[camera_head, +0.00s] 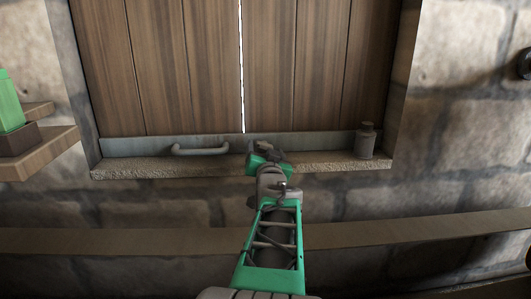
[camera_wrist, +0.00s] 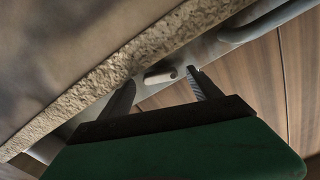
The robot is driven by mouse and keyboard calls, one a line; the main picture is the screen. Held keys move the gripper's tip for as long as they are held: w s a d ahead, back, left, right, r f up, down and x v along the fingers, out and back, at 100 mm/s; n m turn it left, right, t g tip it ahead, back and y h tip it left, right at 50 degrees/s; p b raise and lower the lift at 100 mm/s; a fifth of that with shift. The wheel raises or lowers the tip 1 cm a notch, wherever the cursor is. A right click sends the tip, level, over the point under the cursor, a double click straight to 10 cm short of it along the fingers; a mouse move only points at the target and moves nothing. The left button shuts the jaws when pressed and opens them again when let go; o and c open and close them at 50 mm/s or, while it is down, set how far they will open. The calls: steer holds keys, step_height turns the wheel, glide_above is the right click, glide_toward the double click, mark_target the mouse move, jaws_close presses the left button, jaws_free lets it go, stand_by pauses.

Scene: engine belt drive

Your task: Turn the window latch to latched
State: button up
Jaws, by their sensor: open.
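The window has two wooden shutters, the left one (camera_head: 160,65) and the right one (camera_head: 310,65), with a bright gap between them. A grey metal strip (camera_head: 320,142) runs along their bottom. My gripper (camera_head: 258,147) is at this strip, just above the sill near the gap. In the wrist view, a small pale rounded piece, seemingly the window latch (camera_wrist: 160,76), shows on the strip. My gripper (camera_wrist: 160,80) is open there, with one finger on either side of this piece. Contact cannot be told. In the head view the gripper hides the latch.
A curved grey handle (camera_head: 200,149) is on the strip to the left; it also shows in the wrist view (camera_wrist: 262,22). A grey jar (camera_head: 365,142) stands on the right of the stone sill (camera_head: 140,172). A green block (camera_head: 9,100) sits on a shelf at left.

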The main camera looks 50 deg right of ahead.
steer(key=shift+x, duration=1.05)
steer(key=shift+a, duration=0.1)
steer(key=shift+c, duration=0.2)
